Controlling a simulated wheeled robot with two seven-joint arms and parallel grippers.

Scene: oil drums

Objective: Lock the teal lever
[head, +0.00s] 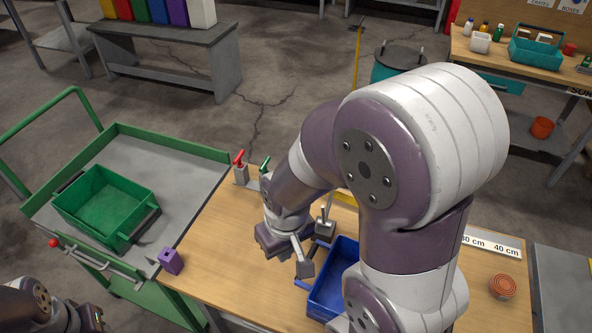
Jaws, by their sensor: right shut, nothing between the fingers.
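A red-handled lever (239,160) stands upright on a grey block at the table's far left corner. Beside it is a small green or teal handle (265,165), partly hidden behind my right arm; I cannot tell its exact colour or position. My right gripper (275,243) is over the wooden table, nearer the camera than these handles and apart from them; it is shut and empty, its fingertips barely visible.
A blue bin (331,285) sits on the table (228,245), partly behind my right arm. A purple block (171,261) is at the table's left edge. A green cart (172,148) with a green crate (73,207) adjoins it. A round orange-brown tin (503,286) lies right.

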